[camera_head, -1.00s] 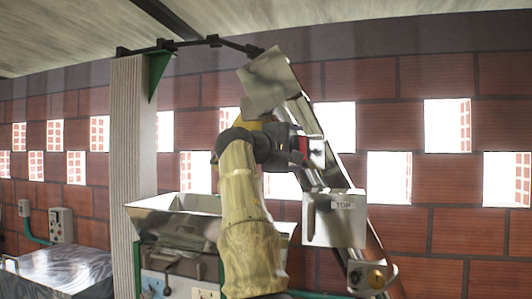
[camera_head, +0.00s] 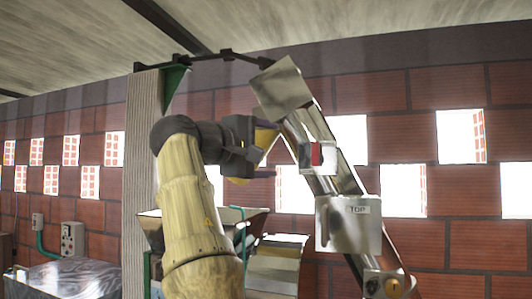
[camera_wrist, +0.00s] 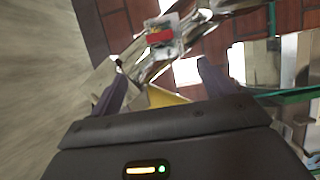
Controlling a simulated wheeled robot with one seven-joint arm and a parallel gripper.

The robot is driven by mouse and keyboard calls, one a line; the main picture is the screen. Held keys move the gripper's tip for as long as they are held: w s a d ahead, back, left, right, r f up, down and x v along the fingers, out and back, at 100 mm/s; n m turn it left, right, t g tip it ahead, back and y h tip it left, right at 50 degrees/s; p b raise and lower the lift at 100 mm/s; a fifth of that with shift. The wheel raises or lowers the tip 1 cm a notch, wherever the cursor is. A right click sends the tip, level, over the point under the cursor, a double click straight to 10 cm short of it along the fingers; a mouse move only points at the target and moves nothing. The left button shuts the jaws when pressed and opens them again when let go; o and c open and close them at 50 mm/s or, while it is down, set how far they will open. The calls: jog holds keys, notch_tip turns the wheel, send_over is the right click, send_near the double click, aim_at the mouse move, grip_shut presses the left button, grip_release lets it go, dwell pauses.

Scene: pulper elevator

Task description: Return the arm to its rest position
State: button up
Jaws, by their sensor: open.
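My gripper (camera_head: 268,152) is at the end of my yellowish arm, raised in the middle of the head view. Its jaws are open, with a gap and nothing seen between them. In the wrist view the two dark fingers (camera_wrist: 160,88) stand wide apart. The slanted metal elevator chute (camera_head: 336,168) is just to the right of my gripper, with a small red and white part (camera_head: 317,155) on it. That red part also shows in the wrist view (camera_wrist: 160,37), beyond the fingers. I cannot tell whether my gripper touches the chute.
A metal box marked TOP (camera_head: 348,224) sits low on the chute. A ribbed pillar (camera_head: 139,150) stands left of my arm. A metal hopper (camera_head: 152,230) is partly hidden behind my arm. A foil-covered block (camera_head: 68,272) is at lower left. A brick wall with bright openings is behind.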

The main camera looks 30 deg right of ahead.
dwell(0.4)
jog(key=w+f+n+t+y+b, duration=0.15)
jog(key=w+f+y, duration=0.35)
jog(key=f, duration=0.7)
jog(key=w+f+n+t+y+b, duration=0.15)
jog(key=w+f, duration=0.45)
jog(key=f, duration=0.7)
jog(key=s+a+f+g+y+b, duration=0.1)
jog(key=a+f+y+b, duration=0.15)
jog(key=f, duration=0.85)
jog(key=s+a+f+g+y+b, duration=0.1)
jog(key=a+f+y, duration=0.25)
jog(key=f, duration=0.75)
jog(key=s+a+f+m+g+y+b, duration=0.1)
jog(key=s+a+f+m, duration=0.1)
jog(key=s+f, duration=0.5)
jog(key=s+a+f+m+g+y+b, duration=0.1)
jog(key=s+a+f+m+y+b, duration=0.1)
jog(key=s+a+f, duration=0.3)
jog(key=s+a+f+m+g+y+b, duration=0.1)
jog(key=s+a+f+m+g+b, duration=0.1)
jog(key=s+f, duration=0.8)
notch_tip(320, 180, down, 7)
jog(key=shift+s+a+f+y, duration=0.15)
jog(key=shift+s+a+y, duration=0.25)
jog(key=shift+a, duration=0.25)
